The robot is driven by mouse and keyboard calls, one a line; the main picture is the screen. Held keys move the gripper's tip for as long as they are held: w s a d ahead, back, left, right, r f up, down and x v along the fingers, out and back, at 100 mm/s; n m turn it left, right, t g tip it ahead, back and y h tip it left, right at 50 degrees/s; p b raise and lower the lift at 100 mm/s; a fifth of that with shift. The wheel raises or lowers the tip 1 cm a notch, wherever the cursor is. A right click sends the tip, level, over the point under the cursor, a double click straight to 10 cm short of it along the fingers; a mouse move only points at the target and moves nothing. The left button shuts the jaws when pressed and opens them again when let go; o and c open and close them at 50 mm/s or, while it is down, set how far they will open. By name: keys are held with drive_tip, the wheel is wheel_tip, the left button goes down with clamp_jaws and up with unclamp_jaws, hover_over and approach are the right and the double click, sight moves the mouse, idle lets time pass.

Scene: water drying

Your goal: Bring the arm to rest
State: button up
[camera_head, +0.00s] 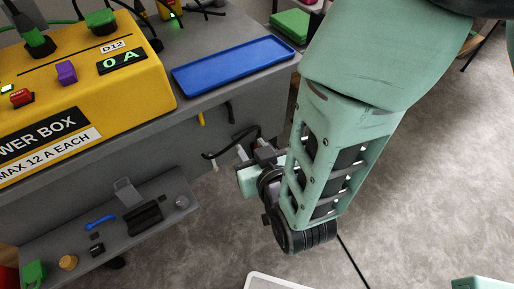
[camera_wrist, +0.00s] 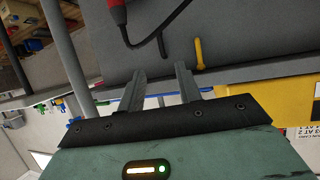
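My gripper (camera_head: 243,156) hangs at the end of my green arm, in front of the grey workbench's front side in the head view. In the wrist view, my gripper (camera_wrist: 158,84) shows two grey fingers standing apart with nothing between them. The fingers point toward the grey bench panel (camera_wrist: 230,20). In the head view my forearm hides part of the floor and bench end.
A yellow power box (camera_head: 130,85) and a blue tray (camera_head: 235,66) stand on the bench top. A lower grey shelf (camera_head: 165,235) holds small tools. Hooks and a black cable (camera_head: 225,148) are on the bench side.

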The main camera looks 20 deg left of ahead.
drive_tip(key=shift+v, duration=0.9)
drive_tip(key=s+d+r+g+h, duration=0.25)
drive_tip(key=d+r, duration=0.25)
drive_tip(key=d, duration=0.3)
drive_tip(key=s+d+r+g+h+p, duration=0.1)
drive_tip(key=s+d+r+g+h, duration=0.15)
drive_tip(key=d+r+g, duration=0.4)
drive_tip(key=s+d+r+g+h, duration=0.1)
drive_tip(key=s+d+r+h, duration=0.15)
drive_tip(key=d, duration=0.75)
wheel_tip(320, 180, up, 15)
drive_tip(key=p, duration=1.4)
drive_tip(key=shift+w+a+p, duration=0.2)
drive_tip(key=shift+a+p, duration=0.1)
drive_tip(key=shift+a, duration=0.05)
drive_tip(key=shift+f, duration=0.1)
